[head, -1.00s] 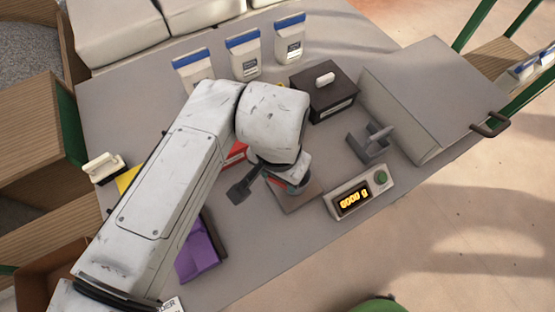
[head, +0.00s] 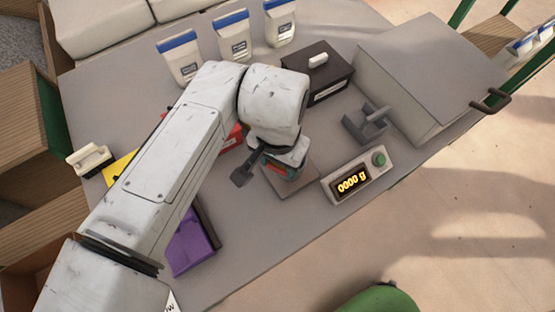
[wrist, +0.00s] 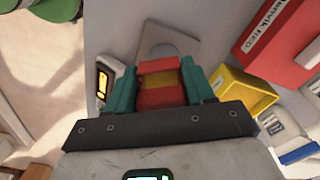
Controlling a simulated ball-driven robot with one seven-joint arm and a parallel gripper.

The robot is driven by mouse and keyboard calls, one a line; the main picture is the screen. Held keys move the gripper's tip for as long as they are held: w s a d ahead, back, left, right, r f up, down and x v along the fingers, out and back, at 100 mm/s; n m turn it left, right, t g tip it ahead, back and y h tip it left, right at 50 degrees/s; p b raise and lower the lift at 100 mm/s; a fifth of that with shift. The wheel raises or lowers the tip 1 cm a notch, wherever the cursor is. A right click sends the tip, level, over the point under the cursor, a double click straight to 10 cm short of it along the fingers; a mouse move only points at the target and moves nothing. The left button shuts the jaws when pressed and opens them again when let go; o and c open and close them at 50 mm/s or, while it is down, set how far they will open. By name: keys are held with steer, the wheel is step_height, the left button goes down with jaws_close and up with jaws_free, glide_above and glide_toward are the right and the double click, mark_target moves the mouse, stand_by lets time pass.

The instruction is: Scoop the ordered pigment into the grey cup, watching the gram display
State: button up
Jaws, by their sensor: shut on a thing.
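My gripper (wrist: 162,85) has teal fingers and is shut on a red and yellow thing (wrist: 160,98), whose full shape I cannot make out. In the head view my gripper (head: 281,168) is low over a flat plate (head: 294,189) beside the gram display (head: 351,184), which reads 0000 g. The plate also shows in the wrist view (wrist: 186,36), beyond the fingers. I cannot pick out the grey cup with certainty. A red container (wrist: 283,42) with a RED label and an open yellow container (wrist: 250,88) lie to the right in the wrist view.
A dark lidded box (head: 326,78), a grey stand-like piece (head: 362,126) and a large grey box (head: 425,70) stand to the right. Several blue-topped bags (head: 232,38) line the back. A purple container (head: 188,245) and a brush (head: 89,159) are at left.

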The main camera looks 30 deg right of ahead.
steer(key=shift+d+f, duration=0.1)
steer(key=shift+f, duration=0.25)
steer(key=shift+w+d, duration=0.1)
steer(key=shift+d, duration=0.05)
steer(key=shift+w+d+r+y, duration=0.15)
steer(key=shift+d+y, duration=0.05)
steer(key=shift+y, duration=0.3)
steer(key=d+g+y, duration=0.1)
steer(key=w+g+y+b, duration=0.1)
steer(key=y, duration=0.1)
steer(key=shift+d, duration=0.35)
steer(key=shift+w+d+r+g+y+p, duration=0.1)
steer(key=shift+d+r+g+y+p, duration=0.3)
steer(key=shift+p, duration=0.4)
steer(key=g+y+p, duration=0.1)
steer(key=d+y+p, duration=0.1)
steer(key=y, duration=0.1)
steer(key=w+g+y+p, duration=0.1)
steer(key=shift+d+g+y, duration=0.3)
steer(key=shift+w+d, duration=0.1)
steer(key=shift+w, duration=0.05)
